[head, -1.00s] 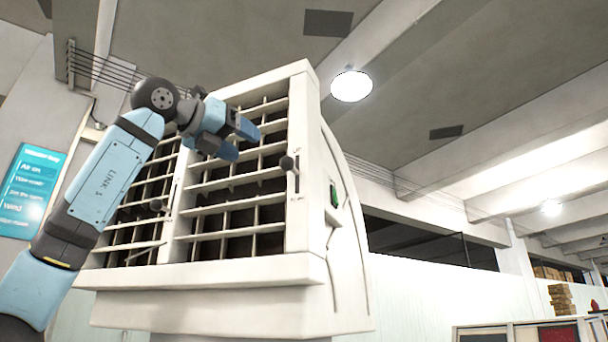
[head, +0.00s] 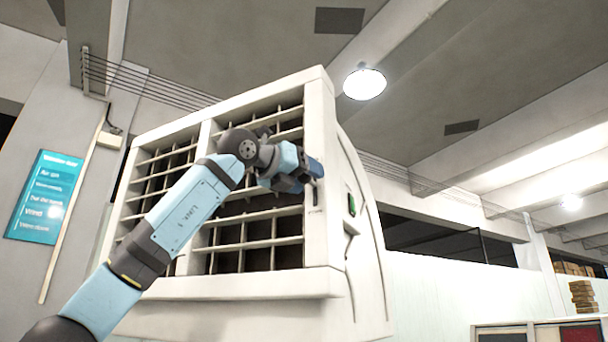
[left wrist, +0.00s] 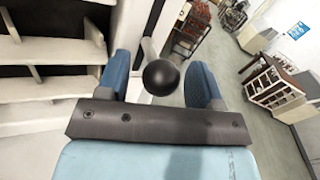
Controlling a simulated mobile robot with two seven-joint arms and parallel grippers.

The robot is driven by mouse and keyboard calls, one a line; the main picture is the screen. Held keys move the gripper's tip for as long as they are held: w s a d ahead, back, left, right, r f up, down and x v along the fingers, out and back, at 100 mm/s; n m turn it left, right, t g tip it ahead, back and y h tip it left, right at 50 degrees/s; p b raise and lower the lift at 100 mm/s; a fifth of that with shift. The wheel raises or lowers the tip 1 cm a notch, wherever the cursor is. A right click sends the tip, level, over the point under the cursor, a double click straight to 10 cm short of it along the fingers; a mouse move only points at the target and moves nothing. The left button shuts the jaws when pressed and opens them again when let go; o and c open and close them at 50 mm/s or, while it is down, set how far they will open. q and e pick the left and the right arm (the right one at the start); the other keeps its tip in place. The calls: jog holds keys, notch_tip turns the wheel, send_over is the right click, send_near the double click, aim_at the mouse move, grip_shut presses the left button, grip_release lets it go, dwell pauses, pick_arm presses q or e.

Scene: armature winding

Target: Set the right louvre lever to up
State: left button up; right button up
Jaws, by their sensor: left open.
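The right louvre lever shows in the left wrist view as a black ball knob (left wrist: 161,77) on a pale stem. My left gripper (head: 314,168) is open, with its blue fingers on either side of the knob and a gap visible on each side. In the head view the gripper is at the right edge of the right louvre (head: 254,230) and hides the knob. The lower part of a dark slot (head: 315,195) shows just below the fingers. My right gripper is not in view.
The louvres sit in a large cream housing (head: 300,288) with a green switch (head: 351,204) on its right side. A teal sign (head: 45,197) hangs at the left. The space right of the housing is open. Shelves and carts show on the floor in the left wrist view.

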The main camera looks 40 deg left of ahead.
pick_arm(q)
jog(key=c, duration=1.1)
notch_tip(320, 180, up, 4)
jog(key=p, duration=0.2)
jog(key=shift+r+p, duration=0.1)
jog(key=shift+p, duration=0.2)
grip_shut()
jog(key=shift+s+a, duration=0.1)
jog(key=shift+s, duration=0.05)
jog(key=o, duration=1)
grip_release()
jog(key=shift+c, duration=0.2)
jog(key=shift+o, duration=0.7)
